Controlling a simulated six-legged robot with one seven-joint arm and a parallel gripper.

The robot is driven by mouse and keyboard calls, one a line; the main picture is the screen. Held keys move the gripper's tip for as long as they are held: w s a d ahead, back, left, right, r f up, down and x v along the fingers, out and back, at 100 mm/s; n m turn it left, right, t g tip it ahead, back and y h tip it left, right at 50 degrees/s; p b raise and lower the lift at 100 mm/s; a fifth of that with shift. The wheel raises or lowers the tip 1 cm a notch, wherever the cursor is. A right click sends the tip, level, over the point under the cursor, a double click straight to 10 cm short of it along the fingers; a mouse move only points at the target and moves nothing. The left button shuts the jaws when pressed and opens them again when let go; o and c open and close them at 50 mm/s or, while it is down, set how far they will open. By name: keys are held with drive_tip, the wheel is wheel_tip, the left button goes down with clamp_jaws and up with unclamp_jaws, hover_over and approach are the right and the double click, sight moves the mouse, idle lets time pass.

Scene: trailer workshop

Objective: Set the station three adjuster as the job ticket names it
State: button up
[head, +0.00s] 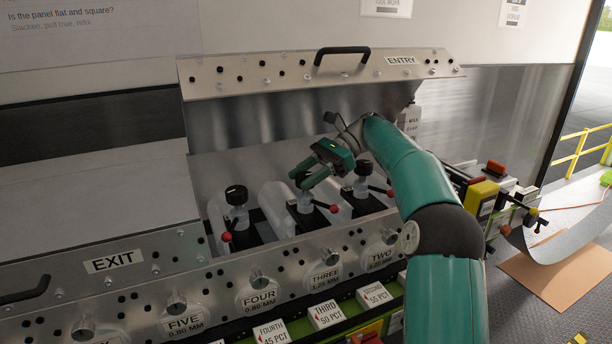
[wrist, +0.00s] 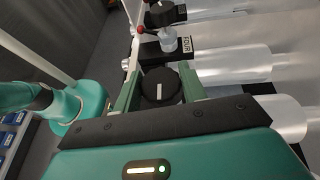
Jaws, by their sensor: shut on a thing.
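The front panel plate reads THREE, 1.25 MM (head: 325,277). A tag reading THIRD 50 PCT (head: 326,314) stands below the panel.
Neighbouring black knobs stand at left (head: 237,195) and right (head: 363,168), each near a red-ball lever (head: 227,237). The raised ENTRY cover (head: 320,75) stands behind. Tags for SECOND 55 PCT (head: 373,294) and FOURTH 45 PCT (head: 271,334) flank the third. A closed EXIT cover lies left (head: 90,200).

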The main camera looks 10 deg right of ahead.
drive_tip(key=shift+a, duration=0.1)
drive_tip(key=o, duration=0.9)
drive_tip(key=shift+o, duration=0.2)
drive_tip(key=shift+m+t, duration=0.3)
